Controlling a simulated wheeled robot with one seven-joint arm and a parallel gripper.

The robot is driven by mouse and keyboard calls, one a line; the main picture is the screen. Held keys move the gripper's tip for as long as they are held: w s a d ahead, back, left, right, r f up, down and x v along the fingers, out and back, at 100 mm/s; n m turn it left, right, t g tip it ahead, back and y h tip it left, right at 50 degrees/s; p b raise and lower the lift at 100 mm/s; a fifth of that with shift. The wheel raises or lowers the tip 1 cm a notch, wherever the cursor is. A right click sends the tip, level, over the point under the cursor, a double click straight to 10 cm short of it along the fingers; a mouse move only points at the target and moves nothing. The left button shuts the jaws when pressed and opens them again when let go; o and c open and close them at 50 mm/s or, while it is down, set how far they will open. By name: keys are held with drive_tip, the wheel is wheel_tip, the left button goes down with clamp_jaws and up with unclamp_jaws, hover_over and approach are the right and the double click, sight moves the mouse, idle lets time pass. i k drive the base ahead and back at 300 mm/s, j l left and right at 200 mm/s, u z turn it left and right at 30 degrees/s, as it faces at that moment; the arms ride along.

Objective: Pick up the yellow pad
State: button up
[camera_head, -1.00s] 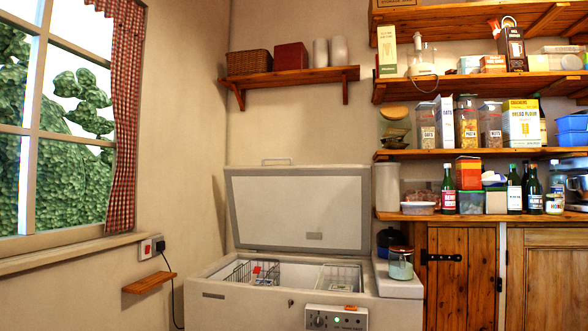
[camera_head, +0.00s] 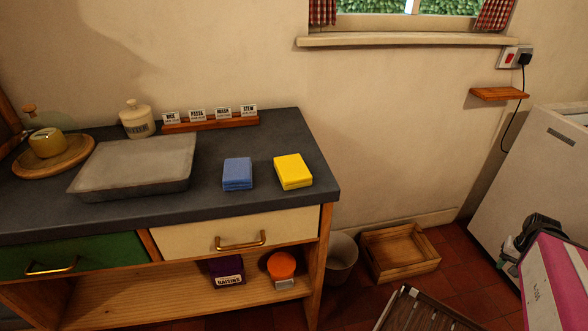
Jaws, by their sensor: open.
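The yellow pad (camera_head: 293,171) is a bright yellow rectangular block. It lies flat on the dark worktop (camera_head: 262,142), near the worktop's right end. A blue pad (camera_head: 238,174) of similar size lies just to its left, with a narrow gap between them. Nothing covers the yellow pad.
A grey tray (camera_head: 135,166) and a round wooden board (camera_head: 75,160) are to the left. A rack of labelled cards (camera_head: 210,123) and a lidded jar (camera_head: 138,119) stand behind. Below are a cream drawer (camera_head: 238,233), a bin (camera_head: 342,258) and a wooden crate (camera_head: 399,250).

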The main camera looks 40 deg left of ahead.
sight(293, 173)
drive_tip(key=u, duration=0.45)
drive_tip(key=l+u, duration=0.15)
drive_tip(key=u, duration=0.7)
drive_tip(key=l+u, duration=0.15)
drive_tip(key=u, duration=1.25)
drive_tip(key=j+z, duration=0.35)
drive_tip(key=z, duration=0.45)
drive_tip(key=l+z, duration=0.1)
drive_tip(key=z, duration=0.8)
drive_tip(key=i+l+z, duration=0.1)
drive_tip(key=z, duration=0.8)
drive_tip(key=i+u, duration=0.1)
drive_tip(key=u, duration=2.1)
drive_tip(key=k+j+u, duration=0.1)
drive_tip(key=u, duration=0.25)
